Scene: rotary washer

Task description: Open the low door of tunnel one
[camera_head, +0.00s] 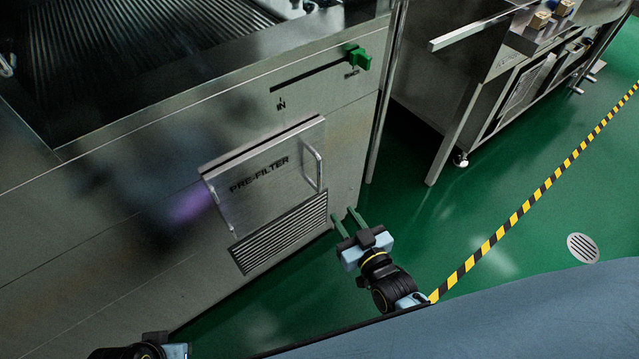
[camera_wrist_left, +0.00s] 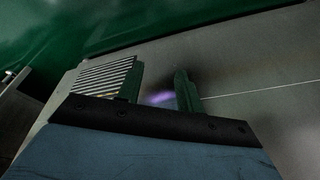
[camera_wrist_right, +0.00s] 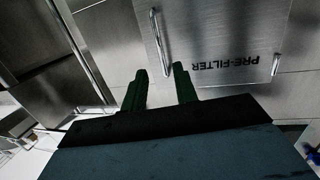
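The low door (camera_head: 265,174), a steel panel marked PRE-FILTER, sits closed on the front of the washer. My right gripper (camera_head: 346,222) is open and empty, below and right of the door, apart from the handle. In the right wrist view the door (camera_wrist_right: 213,40) and handle (camera_wrist_right: 160,42) lie beyond the open fingers. My left gripper (camera_wrist_left: 160,90) is open and empty in the left wrist view, facing the steel front; its fingers are not visible in the head view.
A louvred vent (camera_head: 280,231) lies under the door. A steel machine (camera_head: 478,90) stands at right. Green floor (camera_head: 420,225) is clear up to a yellow-black line (camera_head: 530,201).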

